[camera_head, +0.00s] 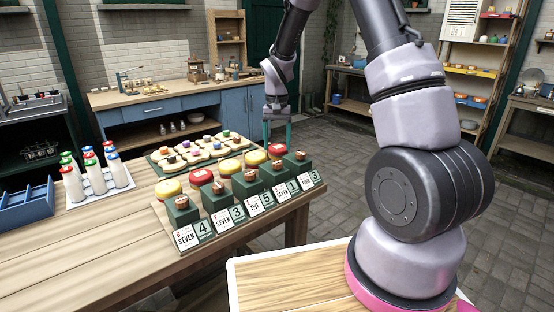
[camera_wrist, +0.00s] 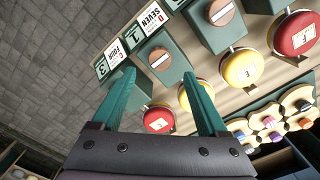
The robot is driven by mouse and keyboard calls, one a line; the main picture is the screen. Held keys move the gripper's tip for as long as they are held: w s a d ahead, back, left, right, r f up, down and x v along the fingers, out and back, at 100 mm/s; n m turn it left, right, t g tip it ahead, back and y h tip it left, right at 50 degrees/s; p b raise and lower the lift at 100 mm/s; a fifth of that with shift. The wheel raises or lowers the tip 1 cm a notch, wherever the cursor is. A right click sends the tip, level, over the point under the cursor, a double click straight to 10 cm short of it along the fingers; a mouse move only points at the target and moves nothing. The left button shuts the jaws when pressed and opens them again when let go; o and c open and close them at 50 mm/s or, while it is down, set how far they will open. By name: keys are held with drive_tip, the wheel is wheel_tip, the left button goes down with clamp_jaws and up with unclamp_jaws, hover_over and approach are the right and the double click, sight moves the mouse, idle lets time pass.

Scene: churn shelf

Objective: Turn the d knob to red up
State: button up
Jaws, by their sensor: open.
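The d knob (camera_wrist: 160,60) is a round brown knob with a pale slot on a dark green box, behind the card (camera_wrist: 150,25) reading D SEVEN 1. In the head view the d knob (camera_head: 279,163) is fourth from the left in the row. The disc behind it (camera_wrist: 195,97) shows yellow up, partly hidden by my right finger. My gripper (camera_head: 278,143) is open and empty above the right end of the row. In the wrist view its teal fingers (camera_wrist: 157,75) lie either side of the d knob's line of sight, seemingly apart from it.
Neighbouring knobs stand close: the FOUR 3 box (camera_head: 296,165) at the right end, the FIVE box (camera_head: 245,187) to the left. A board of small coloured pieces (camera_head: 158,160) lies behind. Bottles (camera_head: 118,172) and a blue bin (camera_head: 25,204) stand left.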

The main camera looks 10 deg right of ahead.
sight(277, 162)
wheel_tip(277, 162, down, 6)
drive_tip(key=shift+f, duration=0.1)
clamp_jaws()
idle(0.4)
